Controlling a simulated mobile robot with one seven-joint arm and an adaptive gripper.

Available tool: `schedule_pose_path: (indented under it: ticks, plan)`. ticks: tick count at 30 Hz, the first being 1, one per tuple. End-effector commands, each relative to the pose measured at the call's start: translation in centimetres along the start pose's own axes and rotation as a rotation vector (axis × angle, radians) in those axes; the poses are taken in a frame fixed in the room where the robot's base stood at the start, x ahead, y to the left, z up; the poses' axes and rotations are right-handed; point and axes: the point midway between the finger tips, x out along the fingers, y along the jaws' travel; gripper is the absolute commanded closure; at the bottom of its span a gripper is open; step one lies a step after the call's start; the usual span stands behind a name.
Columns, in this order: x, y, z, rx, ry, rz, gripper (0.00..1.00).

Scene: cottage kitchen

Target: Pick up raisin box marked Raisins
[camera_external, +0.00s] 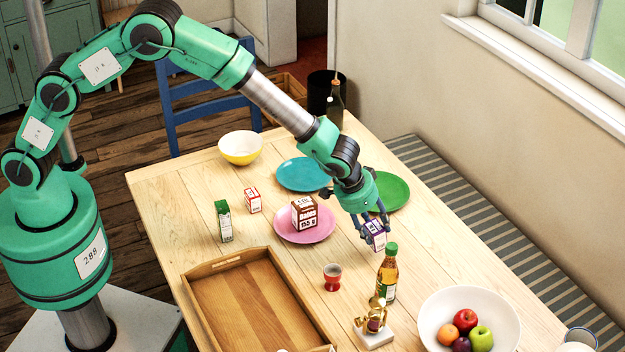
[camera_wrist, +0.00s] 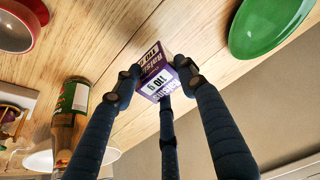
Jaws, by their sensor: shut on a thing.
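The raisin box (camera_external: 376,235) is a small purple and white carton. It hangs at the end of my arm in the external view, apparently above the table between the green plate and the bottle. My gripper (camera_external: 372,222) is shut on it from above. In the wrist view my dark gripper fingers (camera_wrist: 158,85) close around the raisin box (camera_wrist: 153,72), which is tilted. Its printed lettering shows upside down there, and the fingers cover part of its sides.
A pink plate (camera_external: 290,236) holds a brown Dates box (camera_external: 304,212). A green plate (camera_external: 389,192), wooden tray (camera_external: 197,300) and fruit bowl (camera_external: 505,320) surround the area.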

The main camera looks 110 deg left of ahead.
Motion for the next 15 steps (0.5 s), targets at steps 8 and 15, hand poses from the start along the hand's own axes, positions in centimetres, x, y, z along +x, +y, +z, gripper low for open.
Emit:
schedule_pose_path:
  ticks: [8, 15]
  plan:
    - [-2.3, -1.9, 3.7, 0.001, 0.001, 0.001, 1.00]
    - [-4.0, -3.6, 6.9, 0.001, 0.002, 0.001, 1.00]
